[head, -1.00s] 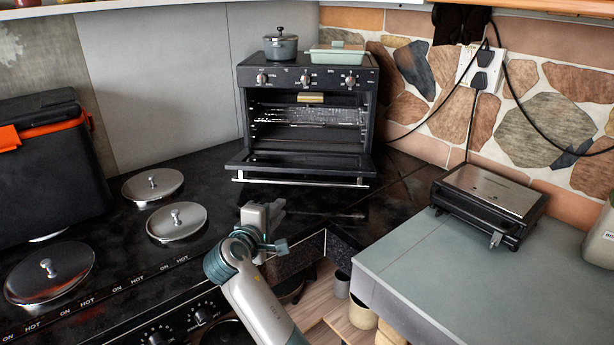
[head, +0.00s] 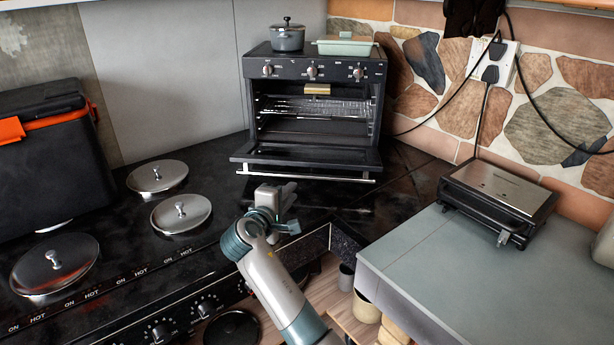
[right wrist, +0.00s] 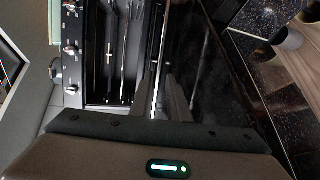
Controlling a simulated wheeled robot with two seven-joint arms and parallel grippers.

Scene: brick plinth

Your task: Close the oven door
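The black oven (head: 312,70) stands at the back of the counter. Its door (head: 300,157) is folded down open, nearly level, with a silver bar handle (head: 305,175) along its front edge. My right gripper (head: 279,193) is just in front of and below the handle, left of its middle, apparently open with nothing held. In the right wrist view the handle (right wrist: 158,70) runs up the picture ahead of the fingertips (right wrist: 160,85); whether they touch it is unclear. The oven inside shows a wire rack (head: 315,106). My left gripper is not in view.
Lidded hotplates (head: 181,213) lie to the left. A grill press (head: 498,196) stands on the grey counter (head: 430,260) at right. The black surface around the door is mostly clear.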

